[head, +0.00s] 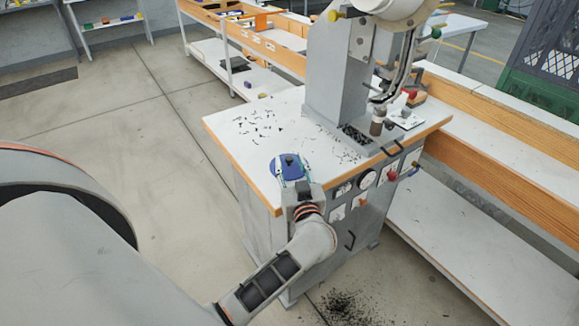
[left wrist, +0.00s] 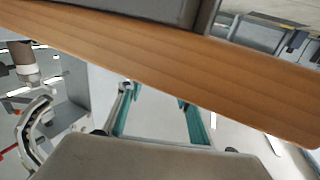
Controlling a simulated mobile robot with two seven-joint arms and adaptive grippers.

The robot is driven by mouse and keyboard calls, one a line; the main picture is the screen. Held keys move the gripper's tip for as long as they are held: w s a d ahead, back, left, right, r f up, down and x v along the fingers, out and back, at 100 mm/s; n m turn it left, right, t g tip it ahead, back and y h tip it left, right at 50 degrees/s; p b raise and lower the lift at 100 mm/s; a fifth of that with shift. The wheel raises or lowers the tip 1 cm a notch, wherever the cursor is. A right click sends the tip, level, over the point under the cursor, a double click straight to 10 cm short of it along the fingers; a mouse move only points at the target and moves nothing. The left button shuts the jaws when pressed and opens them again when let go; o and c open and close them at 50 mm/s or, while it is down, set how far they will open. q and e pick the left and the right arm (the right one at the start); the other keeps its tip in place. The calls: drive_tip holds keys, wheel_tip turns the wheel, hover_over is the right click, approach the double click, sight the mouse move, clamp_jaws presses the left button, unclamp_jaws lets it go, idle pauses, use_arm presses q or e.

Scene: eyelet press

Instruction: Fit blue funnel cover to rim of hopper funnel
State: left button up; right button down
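The blue funnel cover (head: 289,165) is a round blue disc with a dark knob, at the near left corner of the press's white table. My right gripper is not in view.
The grey press column (head: 338,75) rises from the white table (head: 235,128), which has a wooden edge and scattered dark bits. A wooden-edged bench (head: 515,125) runs along the right. Floor at left is clear.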

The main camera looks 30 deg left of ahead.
sight(289, 158)
use_arm(q)
drive_tip(key=shift+x, duration=1.4)
clamp_jaws()
drive_tip(key=shift+d, duration=0.1)
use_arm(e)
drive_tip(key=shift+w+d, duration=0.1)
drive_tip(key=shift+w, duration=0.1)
